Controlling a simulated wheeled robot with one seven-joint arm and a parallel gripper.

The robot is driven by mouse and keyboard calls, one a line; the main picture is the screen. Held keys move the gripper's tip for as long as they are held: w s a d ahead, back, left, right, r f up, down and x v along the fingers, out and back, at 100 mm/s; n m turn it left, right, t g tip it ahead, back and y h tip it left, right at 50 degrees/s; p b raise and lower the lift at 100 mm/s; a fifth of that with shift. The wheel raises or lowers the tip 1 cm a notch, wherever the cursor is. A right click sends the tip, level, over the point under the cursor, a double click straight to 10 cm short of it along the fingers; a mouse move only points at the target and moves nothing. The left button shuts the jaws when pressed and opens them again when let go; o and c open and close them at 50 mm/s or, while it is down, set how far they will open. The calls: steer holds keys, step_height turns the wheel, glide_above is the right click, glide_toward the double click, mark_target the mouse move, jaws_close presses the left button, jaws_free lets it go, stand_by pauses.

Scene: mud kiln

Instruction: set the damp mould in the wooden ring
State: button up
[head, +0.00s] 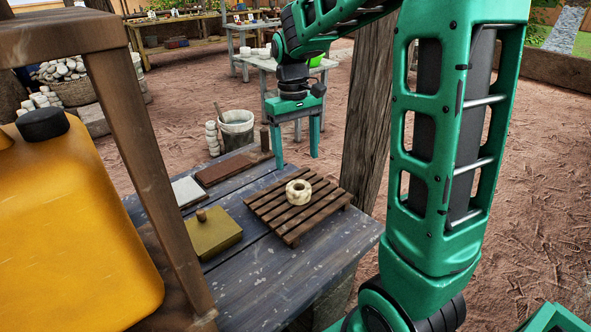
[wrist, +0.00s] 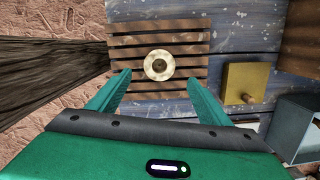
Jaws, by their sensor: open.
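A pale, cream round piece with a hollow in its top (head: 299,192) sits on a brown slatted wooden rack (head: 268,209) on the table; it looks like the damp mould, though I cannot be sure. It also shows in the wrist view (wrist: 159,65), near the middle of the rack (wrist: 130,43). My gripper (head: 297,160) is open and empty, pointing down above the rack's far side. In the wrist view the piece lies between and just beyond the fingertips, apart from both. I cannot make out a separate wooden ring in either view.
An olive block with a knob (head: 215,236) stands left of the rack on the blue-grey table (head: 290,285). A brown board (head: 223,169) and a pale slab (head: 188,190) lie behind it. A wooden post (head: 368,140) rises beyond the table; a yellow jug (head: 75,220) stands at left.

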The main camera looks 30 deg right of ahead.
steer(key=s+d+r+m, duration=0.1)
steer(key=s+d, duration=0.1)
steer(key=s, duration=0.5)
steer(key=s+d+r+m, duration=0.1)
steer(key=s+d+m, duration=0.1)
steer(key=s, duration=0.5)
steer(key=shift+s+d+m+t, duration=0.25)
steer(key=shift+d+m+t, duration=0.05)
steer(key=shift+d+t, duration=0.15)
steer(key=shift+o, duration=0.4)
steer(key=s+f+m, duration=0.2)
steer(key=s+f, duration=0.1)
steer(key=s, duration=0.8)
steer(key=shift+s+d+f+m, duration=0.25)
steer(key=shift+d+f+m, duration=0.05)
steer(key=shift+f+m, duration=0.1)
steer(key=m+y, duration=0.3)
steer(key=m, duration=0.9)
glide_toward(299, 186)
steer(key=f, duration=0.1)
steer(key=a+f, duration=0.1)
steer(key=shift+s+a+f+t, duration=0.1)
steer(key=shift+s+f+t, duration=0.15)
steer(key=shift+s, duration=0.1)
steer(key=shift+d+x, duration=0.2)
steer(key=shift+x, duration=2.75)
steer(key=shift+f, duration=0.1)
steer(key=c, duration=1.4)
